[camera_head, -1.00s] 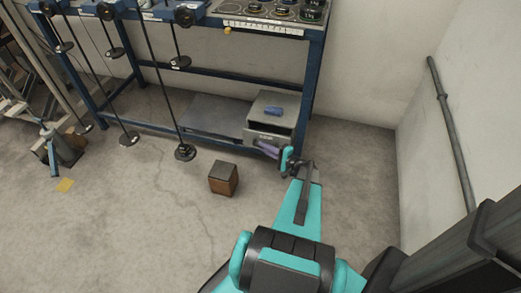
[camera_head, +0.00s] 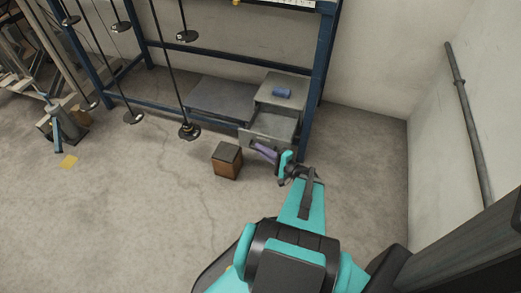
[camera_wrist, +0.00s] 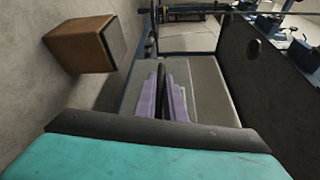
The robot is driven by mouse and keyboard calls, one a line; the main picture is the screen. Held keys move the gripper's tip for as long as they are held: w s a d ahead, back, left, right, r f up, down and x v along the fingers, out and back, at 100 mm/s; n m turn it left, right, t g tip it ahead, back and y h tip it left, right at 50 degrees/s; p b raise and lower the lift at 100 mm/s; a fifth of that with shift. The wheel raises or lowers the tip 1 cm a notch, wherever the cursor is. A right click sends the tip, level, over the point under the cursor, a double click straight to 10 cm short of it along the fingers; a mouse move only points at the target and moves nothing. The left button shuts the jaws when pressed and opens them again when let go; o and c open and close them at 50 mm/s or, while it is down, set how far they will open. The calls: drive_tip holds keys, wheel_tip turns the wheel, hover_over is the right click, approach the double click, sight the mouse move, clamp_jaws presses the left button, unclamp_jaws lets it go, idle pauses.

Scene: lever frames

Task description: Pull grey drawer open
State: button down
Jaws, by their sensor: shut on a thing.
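The grey drawer (camera_head: 275,123) is pulled out of a small grey cabinet (camera_head: 292,84) on the low shelf of the blue rack. Its empty-looking tray shows from above. My gripper (camera_head: 257,149), with purple fingers, is at the drawer's front and shut on its handle. In the wrist view the purple fingers (camera_wrist: 170,99) are close together against the drawer front.
A blue object (camera_head: 281,92) lies on top of the cabinet. A brown box with a dark top (camera_head: 227,161) stands on the floor left of my gripper. A rack post stands right of the cabinet. The floor between is bare.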

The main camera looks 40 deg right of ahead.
drive_tip(key=shift+s, duration=0.35)
drive_tip(key=c, duration=1.8)
unclamp_jaws()
drive_tip(key=shift+c, duration=0.2)
drive_tip(key=shift+a, duration=0.1)
drive_tip(key=s+r+p, duration=0.1)
drive_tip(key=s+p, duration=0.1)
drive_tip(key=s, duration=1.1)
drive_tip(key=shift+s+d, duration=0.3)
drive_tip(key=shift+d, duration=0.1)
